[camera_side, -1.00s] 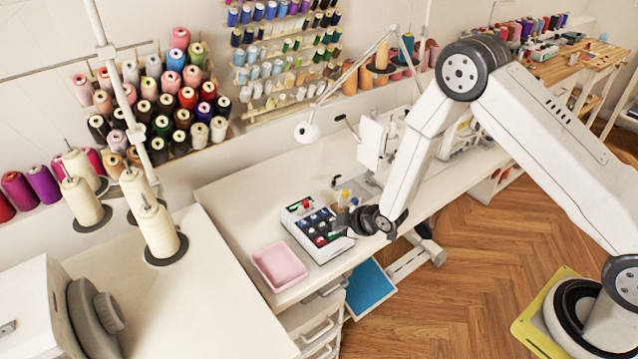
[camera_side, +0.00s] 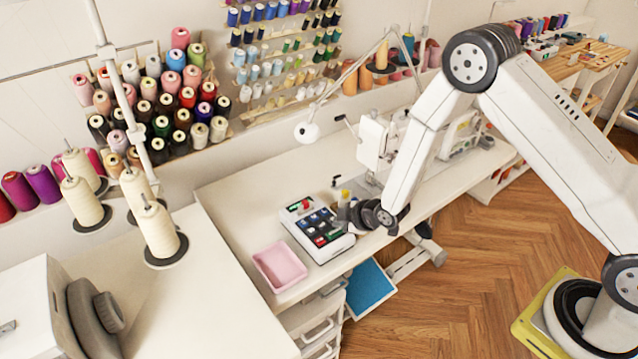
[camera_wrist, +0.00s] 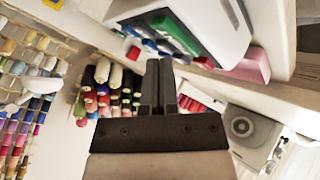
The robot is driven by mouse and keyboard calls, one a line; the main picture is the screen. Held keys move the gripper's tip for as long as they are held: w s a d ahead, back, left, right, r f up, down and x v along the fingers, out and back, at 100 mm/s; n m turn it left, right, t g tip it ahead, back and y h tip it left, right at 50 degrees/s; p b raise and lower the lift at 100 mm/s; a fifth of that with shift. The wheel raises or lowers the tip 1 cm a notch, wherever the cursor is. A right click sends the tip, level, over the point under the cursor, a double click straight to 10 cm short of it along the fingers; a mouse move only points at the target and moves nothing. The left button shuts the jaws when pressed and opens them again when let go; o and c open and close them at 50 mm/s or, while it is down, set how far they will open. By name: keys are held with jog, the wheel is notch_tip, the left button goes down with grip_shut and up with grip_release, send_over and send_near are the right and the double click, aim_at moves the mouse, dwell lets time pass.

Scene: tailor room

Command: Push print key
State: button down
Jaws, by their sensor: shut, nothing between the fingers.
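A white box-like keypad device (camera_side: 316,231) with several red, green, blue and dark keys stands on the white table. Key labels are too small to read, so I cannot tell which is the print key. In the wrist view the device (camera_wrist: 210,35) is at the top, with its coloured keys above my fingers. My gripper (camera_side: 344,208) is beside the device's right edge in the side view, with its fingers small and partly hidden by the wrist. In the wrist view my gripper (camera_wrist: 158,70) has its two dark fingers together, with nothing held, apart from the keys.
A pink tray (camera_side: 279,267) lies left of the device near the table's front edge. A sewing machine (camera_side: 385,140) stands behind my arm. Thread cones (camera_side: 158,230) stand on the left table. The tabletop behind the device (camera_side: 250,195) is clear.

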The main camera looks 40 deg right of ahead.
aim_at(340, 232)
jog(key=shift+r, duration=0.1)
jog(key=shift+r, duration=2.4)
jog(key=shift+r, duration=0.1)
jog(key=s+d+r+m+g, duration=0.2)
jog(key=s+r+m, duration=0.1)
jog(key=s, duration=0.4)
jog(key=s+d+r+m+g+h, duration=0.1)
jog(key=s+d+r+m+g, duration=0.1)
jog(key=s+r+m, duration=0.2)
jog(key=s+d+r+m+g+h, duration=0.1)
jog(key=s+r+m, duration=0.3)
jog(key=s, duration=0.5)
jog(key=shift+s+d+r+g, duration=0.45)
jog(key=shift+r+g, duration=0.15)
jog(key=shift+g, duration=0.1)
